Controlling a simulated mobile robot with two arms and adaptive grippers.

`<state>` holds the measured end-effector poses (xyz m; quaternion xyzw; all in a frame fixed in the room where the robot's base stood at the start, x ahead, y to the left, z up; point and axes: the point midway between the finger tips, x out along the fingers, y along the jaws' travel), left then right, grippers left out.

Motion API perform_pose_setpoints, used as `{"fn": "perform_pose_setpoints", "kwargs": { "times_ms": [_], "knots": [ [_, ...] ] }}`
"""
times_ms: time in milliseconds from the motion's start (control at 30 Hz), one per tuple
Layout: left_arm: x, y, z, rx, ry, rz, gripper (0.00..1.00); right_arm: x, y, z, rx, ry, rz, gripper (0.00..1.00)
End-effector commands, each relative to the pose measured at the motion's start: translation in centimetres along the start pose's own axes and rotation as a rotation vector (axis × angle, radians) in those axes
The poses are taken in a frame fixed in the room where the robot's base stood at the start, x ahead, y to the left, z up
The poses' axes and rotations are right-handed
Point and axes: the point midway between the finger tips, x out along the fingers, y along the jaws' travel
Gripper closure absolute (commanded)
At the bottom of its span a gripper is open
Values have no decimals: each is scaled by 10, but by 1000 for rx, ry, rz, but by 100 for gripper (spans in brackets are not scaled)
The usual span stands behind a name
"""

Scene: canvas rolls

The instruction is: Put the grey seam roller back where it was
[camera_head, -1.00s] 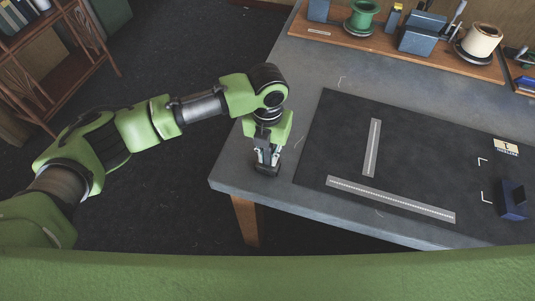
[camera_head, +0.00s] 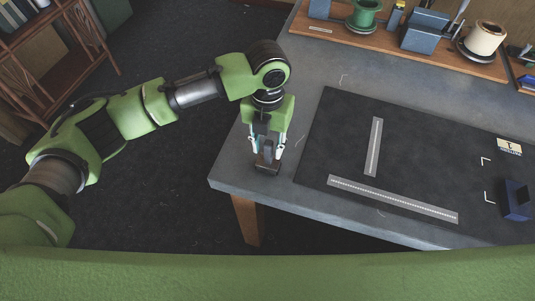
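A small dark grey object (camera_head: 267,166), which looks like the grey seam roller, stands upright on the left corner of the grey table (camera_head: 225,176). Its details are too small to make out. My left gripper (camera_head: 267,150) points down directly over it, its two fingers spread to either side of its upper part. The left gripper is open, and I cannot tell whether a finger still touches the object. My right gripper is out of view.
A dark mat (camera_head: 330,130) carries two rulers (camera_head: 374,147) (camera_head: 392,198), white corner marks (camera_head: 487,161), a small label card (camera_head: 509,147) and a navy block (camera_head: 517,199). A wooden shelf board (camera_head: 340,38) with spools and boxes lies at the back. The table's front edge is close to the object.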

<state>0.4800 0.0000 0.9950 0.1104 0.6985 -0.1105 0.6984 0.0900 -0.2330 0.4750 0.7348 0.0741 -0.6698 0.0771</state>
Motion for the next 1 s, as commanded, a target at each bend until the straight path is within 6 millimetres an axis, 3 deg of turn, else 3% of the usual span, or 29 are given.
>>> {"fn": "perform_pose_setpoints", "kwargs": {
  "times_ms": [200,400,600,1000],
  "knots": [
    [-48,-1,1,2,-6,-1,68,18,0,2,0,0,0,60],
    [-77,-1,1,1,-2,-1,68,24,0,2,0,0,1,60],
    [-87,0,0,1,0,-1,68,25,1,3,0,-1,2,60],
    [-87,-1,0,1,0,-1,68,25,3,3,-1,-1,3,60]
  ]
}}
